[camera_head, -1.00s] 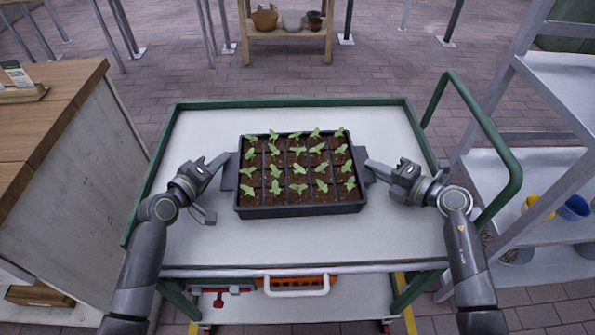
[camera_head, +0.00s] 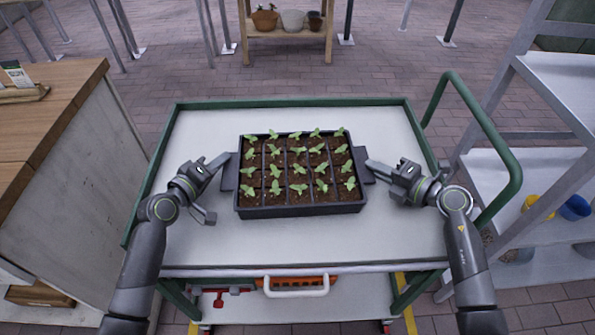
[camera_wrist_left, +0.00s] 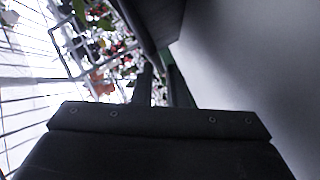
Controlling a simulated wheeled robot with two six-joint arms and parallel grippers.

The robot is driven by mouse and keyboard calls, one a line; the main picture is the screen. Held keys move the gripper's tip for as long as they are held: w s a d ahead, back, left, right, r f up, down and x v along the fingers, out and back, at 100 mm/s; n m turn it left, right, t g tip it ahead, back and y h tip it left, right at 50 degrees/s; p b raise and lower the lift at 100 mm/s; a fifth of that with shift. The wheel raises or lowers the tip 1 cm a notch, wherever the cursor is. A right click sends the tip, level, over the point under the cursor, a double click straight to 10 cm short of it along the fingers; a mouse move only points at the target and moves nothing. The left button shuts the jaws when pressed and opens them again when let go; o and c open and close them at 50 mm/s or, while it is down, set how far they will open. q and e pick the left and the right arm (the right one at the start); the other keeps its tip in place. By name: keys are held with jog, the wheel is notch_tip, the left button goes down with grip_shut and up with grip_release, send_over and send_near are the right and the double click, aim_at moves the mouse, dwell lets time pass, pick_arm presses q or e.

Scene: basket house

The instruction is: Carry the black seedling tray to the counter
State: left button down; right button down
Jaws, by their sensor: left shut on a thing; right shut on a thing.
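The black seedling tray (camera_head: 300,211) sits level on, or just above, the white top of a green-framed cart (camera_head: 400,235); I cannot tell if it touches. Its cells hold dark soil and small green seedlings. My left gripper (camera_head: 222,165) is shut on the tray's left handle tab. My right gripper (camera_head: 372,172) is shut on the right handle tab. In the left wrist view my dark gripper body fills the bottom, and the tray's dark side (camera_wrist_left: 160,20) seems to show at the top. The wooden-topped counter (camera_head: 50,85) stands at the left.
The cart's green push handle (camera_head: 505,150) rises at the right, near a grey shelf rack (camera_head: 540,170) with yellow and blue pots. An orange toolbox (camera_head: 297,283) lies on the cart's lower shelf. A potting bench (camera_head: 285,33) stands at the back. Open brick floor lies beyond the cart.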

pick_arm(q)
jog(key=shift+r, duration=0.15)
pick_arm(e)
jog(key=shift+r, duration=0.15)
